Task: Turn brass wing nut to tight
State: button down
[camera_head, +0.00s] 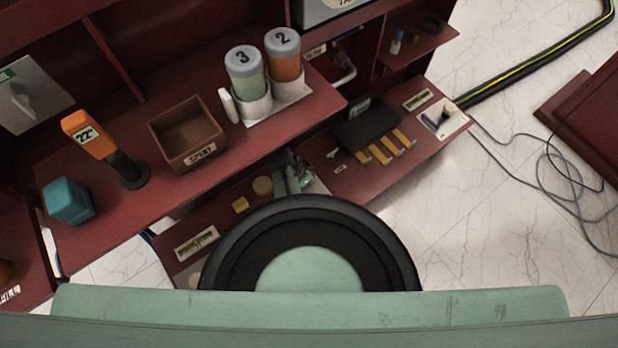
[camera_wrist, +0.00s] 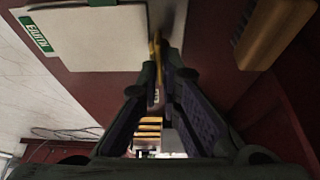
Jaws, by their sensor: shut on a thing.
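In the wrist view, my gripper (camera_wrist: 159,72) has its two dark fingers close together around a narrow brass piece, which appears to be the brass wing nut (camera_wrist: 156,46). The wing nut shows edge-on between and just beyond the fingertips, beside the edge of a cream panel (camera_wrist: 90,38). Its threads and seat are hidden, so I cannot tell how tight it is. In the head view I cannot make out the wing nut, and my own body covers the lower middle.
The cream panel carries a green EARTH label (camera_wrist: 34,34). A brown block (camera_wrist: 275,32) stands close on the right of my fingers. In the head view, a shelf holds a brown bin (camera_head: 187,132), an orange-headed tool (camera_head: 88,135) and canisters (camera_head: 246,80). Cables lie on the right floor.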

jog(key=shift+s+d+f, duration=0.1)
jog(key=shift+s+f, duration=0.05)
jog(key=shift+f, duration=0.05)
jog(key=c, duration=1.8)
grip_release()
jog(key=shift+a+r, duration=0.25)
jog(key=shift+r, duration=0.15)
jog(key=v, duration=1.1)
jog(key=shift+r, duration=0.15)
jog(key=shift+d, duration=0.1)
